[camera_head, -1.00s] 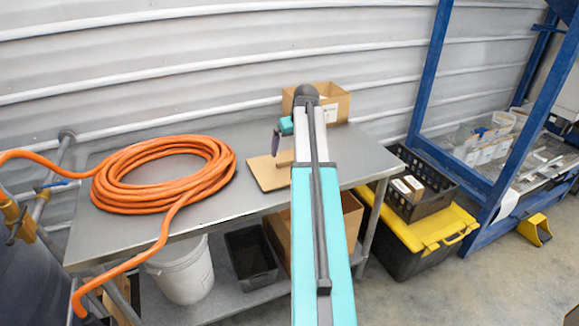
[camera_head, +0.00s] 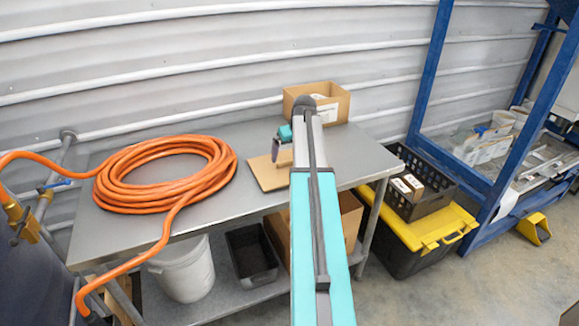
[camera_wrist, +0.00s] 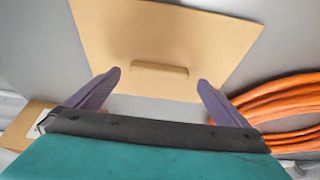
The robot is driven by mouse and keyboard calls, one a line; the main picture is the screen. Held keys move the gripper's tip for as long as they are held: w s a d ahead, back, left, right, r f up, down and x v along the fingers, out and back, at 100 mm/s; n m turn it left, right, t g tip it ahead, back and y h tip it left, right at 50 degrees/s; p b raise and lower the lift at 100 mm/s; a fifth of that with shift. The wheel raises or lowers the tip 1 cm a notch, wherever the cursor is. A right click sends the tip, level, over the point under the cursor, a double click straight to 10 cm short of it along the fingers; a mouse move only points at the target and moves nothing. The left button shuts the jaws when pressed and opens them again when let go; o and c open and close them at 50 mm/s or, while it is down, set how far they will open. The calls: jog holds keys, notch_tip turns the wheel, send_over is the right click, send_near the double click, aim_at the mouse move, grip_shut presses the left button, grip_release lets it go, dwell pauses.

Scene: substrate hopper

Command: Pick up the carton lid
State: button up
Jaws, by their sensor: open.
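The carton lid is a flat tan cardboard panel (camera_head: 268,176) lying on the metal table, partly hidden by my arm in the head view. In the wrist view the lid (camera_wrist: 165,35) fills the upper middle, with a raised tan ridge (camera_wrist: 160,69) across it. My gripper (camera_wrist: 160,80) is open and empty, its two purple fingers apart on either side of the ridge's line. In the head view my gripper (camera_head: 276,150) shows small above the lid, mostly behind my arm. I cannot tell whether the fingertips touch the lid.
An open cardboard carton (camera_head: 335,100) stands at the table's back right. A coiled orange hose (camera_head: 165,175) covers the left of the metal table (camera_head: 215,215). The wall is close behind. A yellow-lidded black bin (camera_head: 415,220) stands right of the table.

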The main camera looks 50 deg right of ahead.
aim_at(290, 160)
jog(key=shift+p+x, duration=0.7)
jog(key=shift+x, duration=1.2)
jog(key=shift+c, duration=0.4)
jog(key=c, duration=0.9)
jog(key=shift+r, duration=0.25)
jog(key=shift+r+b, duration=0.85)
jog(key=shift+r, duration=0.5)
jog(key=shift+s+a+r, duration=0.15)
jog(key=shift+s, duration=0.05)
jog(key=s+a+b, duration=0.1)
jog(key=s+a, duration=0.1)
jog(key=s, duration=0.2)
jog(key=s+a+r+b, duration=0.1)
jog(key=s+a+b, duration=0.1)
jog(key=s+a, duration=0.1)
jog(key=s+a+b, duration=0.1)
jog(key=s+a, duration=0.2)
jog(key=s, duration=0.3)
jog(key=shift+a+r, duration=0.2)
jog(key=shift+r, duration=0.1)
